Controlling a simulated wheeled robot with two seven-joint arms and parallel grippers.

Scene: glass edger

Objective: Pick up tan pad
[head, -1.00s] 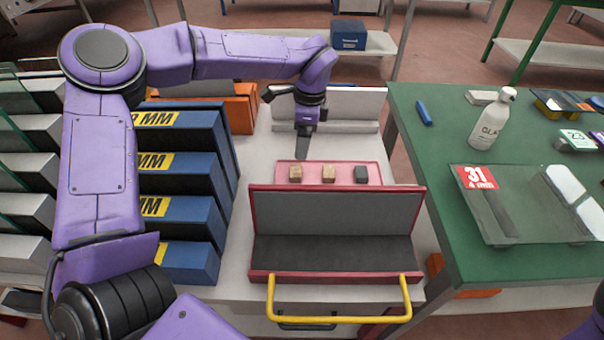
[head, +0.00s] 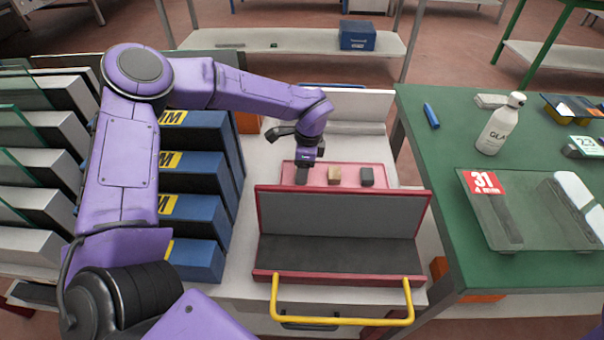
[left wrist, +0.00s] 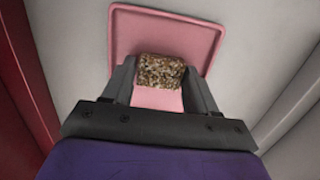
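A pink tray (head: 348,178) lies on the white bench behind a red-framed grey holder. On it a tan pad (head: 334,174) stands in the middle and a dark grey pad (head: 366,177) at the right. My left gripper (head: 302,178) is down at the tray's left end and hides the tan pad there. In the left wrist view this speckled tan pad (left wrist: 161,71) sits between the two fingers of my left gripper (left wrist: 161,80). The fingers are very close to its sides; whether they press on it I cannot tell. My right gripper is not in view.
The red-framed holder (head: 340,215) with a yellow handle (head: 345,320) stands in front of the tray. Blue racks (head: 195,205) stand to the left. A green table (head: 440,165) at the right carries a white bottle (head: 498,125), a blue marker (head: 431,116) and a glass sheet.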

